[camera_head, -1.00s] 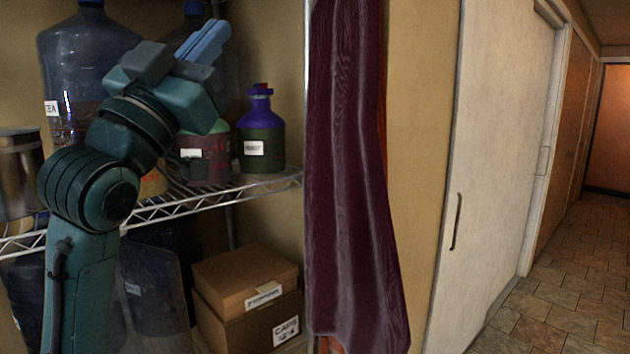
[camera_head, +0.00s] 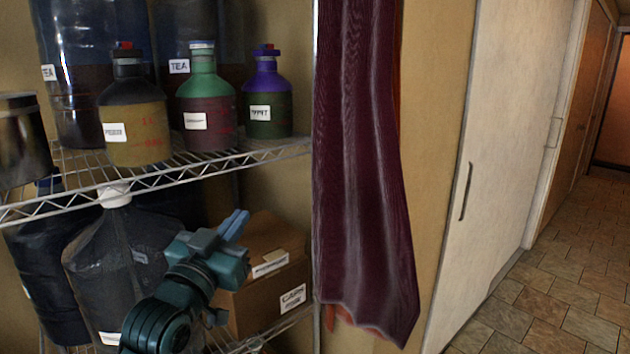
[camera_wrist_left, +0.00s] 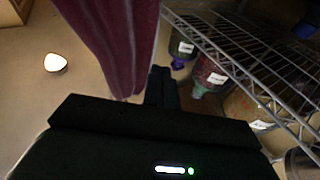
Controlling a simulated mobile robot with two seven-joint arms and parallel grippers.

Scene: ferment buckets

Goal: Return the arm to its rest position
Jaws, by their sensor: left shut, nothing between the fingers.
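My left arm comes up from the bottom of the head view. Its gripper (camera_head: 236,225) has blue fingers lying close together, shut and empty. It is below the upper wire shelf, in front of the cardboard boxes on the lower shelf. In the left wrist view, the dark gripper fingers (camera_wrist_left: 161,88) point toward the curtain and shelf. My right gripper does not show.
A wire shelf (camera_head: 180,172) holds bottles with black (camera_head: 134,110), green (camera_head: 204,100) and purple (camera_head: 266,95) tops. Below are large dark jugs (camera_head: 130,255) and cardboard boxes (camera_head: 265,285). A maroon curtain (camera_head: 358,150) hangs right of the shelf. Tiled floor (camera_head: 560,280) is clear.

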